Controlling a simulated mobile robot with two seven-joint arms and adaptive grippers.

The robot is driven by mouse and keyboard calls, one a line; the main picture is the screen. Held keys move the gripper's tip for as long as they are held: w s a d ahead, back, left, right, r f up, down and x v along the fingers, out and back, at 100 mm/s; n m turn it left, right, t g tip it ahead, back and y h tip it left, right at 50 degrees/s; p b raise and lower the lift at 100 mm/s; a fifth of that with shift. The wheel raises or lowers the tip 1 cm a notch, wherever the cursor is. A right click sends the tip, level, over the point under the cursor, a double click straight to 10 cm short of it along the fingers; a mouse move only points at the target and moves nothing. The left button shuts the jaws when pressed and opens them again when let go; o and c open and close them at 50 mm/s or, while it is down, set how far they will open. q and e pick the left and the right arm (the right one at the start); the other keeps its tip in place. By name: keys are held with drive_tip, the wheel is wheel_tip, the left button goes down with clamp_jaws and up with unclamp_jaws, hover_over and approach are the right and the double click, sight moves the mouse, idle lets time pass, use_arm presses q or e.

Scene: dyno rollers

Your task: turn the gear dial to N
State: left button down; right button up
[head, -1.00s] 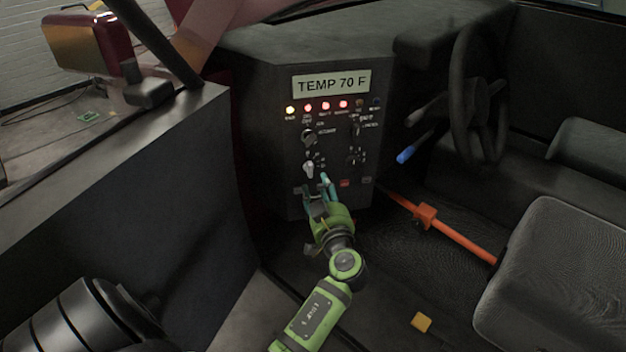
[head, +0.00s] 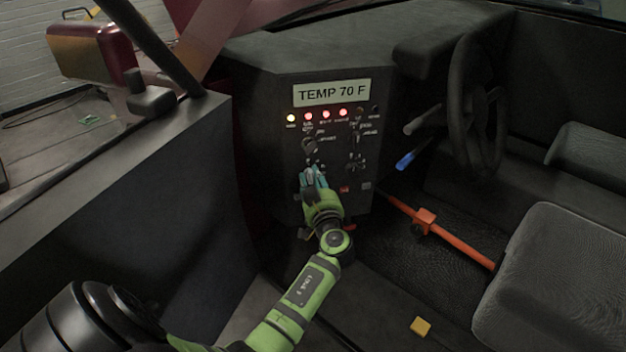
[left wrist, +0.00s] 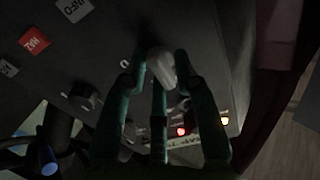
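A dark control panel (head: 268,150) with several knobs faces me in the head view. The labels are too small to read, so I cannot tell which knob is the gear dial by its text. My left gripper (head: 314,175) is at the panel's lower left knob and mostly hides it. In the left wrist view, this pale grey knob (left wrist: 162,68) lies between the fingers of my left gripper (left wrist: 160,62). The fingers are spread around it, the right one very close, with a small gap at the left. I cannot tell if any finger touches. My right gripper is out of view.
A TEMP 70 F display (head: 331,93) and lit lamps sit above the knobs. An orange bar (head: 450,238), steering wheel (head: 476,95) and seat (head: 555,270) are to the right.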

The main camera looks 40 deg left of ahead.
use_arm(q)
drive_tip(key=shift+w+d+m, duration=0.1)
drive_tip(key=shift+d+m, duration=0.05)
drive_tip(key=shift+m, duration=0.15)
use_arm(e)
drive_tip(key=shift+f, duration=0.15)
use_arm(q)
drive_tip(key=m, duration=0.9)
drive_tip(key=f+m+b, duration=0.1)
drive_tip(key=m, duration=0.3)
drive_tip(key=shift+d, duration=0.1)
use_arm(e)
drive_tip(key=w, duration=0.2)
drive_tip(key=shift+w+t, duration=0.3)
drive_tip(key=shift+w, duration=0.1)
use_arm(q)
drive_tip(key=shift+m, duration=0.3)
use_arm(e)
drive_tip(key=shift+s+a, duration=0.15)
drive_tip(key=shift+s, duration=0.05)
use_arm(q)
drive_tip(key=c, duration=1.1)
unclamp_jaws()
drive_tip(key=shift+c, duration=0.2)
